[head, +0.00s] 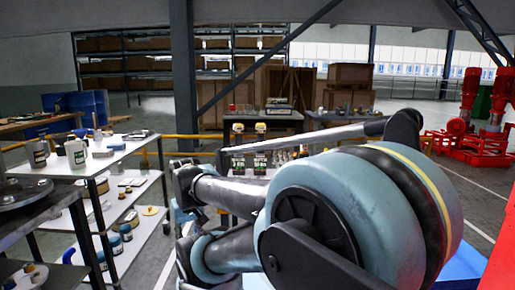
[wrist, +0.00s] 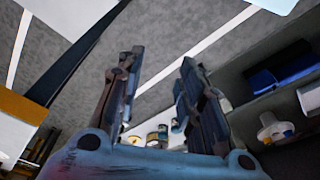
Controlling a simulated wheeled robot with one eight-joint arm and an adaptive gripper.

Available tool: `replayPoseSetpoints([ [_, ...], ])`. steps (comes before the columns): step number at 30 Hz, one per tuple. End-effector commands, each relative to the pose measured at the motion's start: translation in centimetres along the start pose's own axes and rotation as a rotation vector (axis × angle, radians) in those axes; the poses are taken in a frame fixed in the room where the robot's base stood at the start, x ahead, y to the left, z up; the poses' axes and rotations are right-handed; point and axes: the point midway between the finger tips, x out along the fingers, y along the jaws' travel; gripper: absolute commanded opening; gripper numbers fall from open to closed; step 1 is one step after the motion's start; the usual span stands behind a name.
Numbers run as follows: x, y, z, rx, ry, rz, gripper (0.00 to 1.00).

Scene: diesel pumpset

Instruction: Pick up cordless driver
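I cannot make out a cordless driver for certain in either view. My gripper (wrist: 158,85) shows in the wrist view with its two dark fingers spread apart and grey floor visible between them. Nothing is held between the fingers. Several small jars (wrist: 157,136) show beyond the gap, low in the picture. In the head view my arm fills the middle and right, and the gripper itself cannot be made out there.
A white multi-tier shelf (head: 120,148) with bottles and small items stands at the left. In the wrist view, a shelf at the right holds a dark blue object (wrist: 280,68) and a white-and-orange item (wrist: 273,128). Red pumps (head: 468,125) stand far right. Open floor lies beyond the shelf.

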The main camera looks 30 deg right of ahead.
Motion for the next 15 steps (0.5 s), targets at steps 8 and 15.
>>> replayPoseSetpoints([
  [8,-1.3,-0.4,-1.1,0.173,0.005,-0.064,0.56],
  [15,-2.9,-0.1,-6.1,0.588,-0.008,-0.232,0.56],
])
